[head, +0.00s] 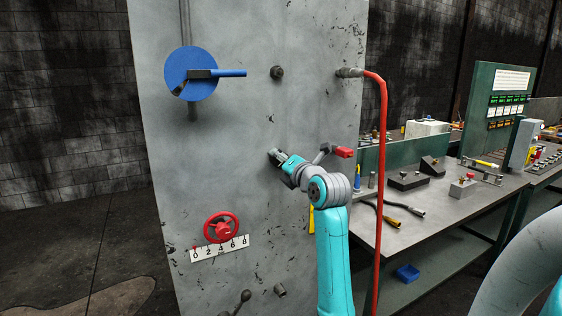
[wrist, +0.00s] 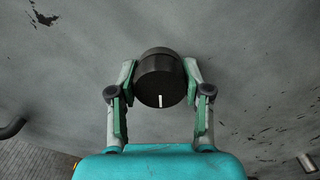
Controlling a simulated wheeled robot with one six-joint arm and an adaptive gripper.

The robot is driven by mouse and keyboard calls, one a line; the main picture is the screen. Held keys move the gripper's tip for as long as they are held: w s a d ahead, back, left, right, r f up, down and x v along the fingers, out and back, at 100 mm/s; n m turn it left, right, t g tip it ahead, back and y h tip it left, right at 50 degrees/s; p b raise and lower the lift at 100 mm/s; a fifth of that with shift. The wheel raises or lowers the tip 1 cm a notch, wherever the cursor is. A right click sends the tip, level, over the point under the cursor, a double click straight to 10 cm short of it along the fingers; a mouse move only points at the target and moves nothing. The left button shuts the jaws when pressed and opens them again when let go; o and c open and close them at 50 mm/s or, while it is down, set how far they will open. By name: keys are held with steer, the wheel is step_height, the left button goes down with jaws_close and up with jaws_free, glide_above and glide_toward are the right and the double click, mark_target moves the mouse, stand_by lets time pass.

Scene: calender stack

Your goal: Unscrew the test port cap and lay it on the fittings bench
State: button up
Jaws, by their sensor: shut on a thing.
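The test port cap (wrist: 160,76) is a dark round cap with a white mark on its face. It sits against the grey panel (head: 250,120). My gripper (wrist: 160,92) has its two green-padded fingers on either side of the cap, shut on it. In the head view my gripper (head: 277,158) reaches the middle of the panel, and it mostly hides the cap. The fittings bench (head: 455,200) is the grey-topped table to the right of the panel.
A red hose (head: 381,180) hangs from the panel's right side, between my arm and the bench. A red-handled valve (head: 341,152) sticks out just right of my gripper. A red handwheel (head: 221,228) is below left. Blocks and tools lie on the bench, with bare patches between.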

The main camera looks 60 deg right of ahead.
steer(key=o, duration=1.3)
steer(key=shift+c, duration=0.2)
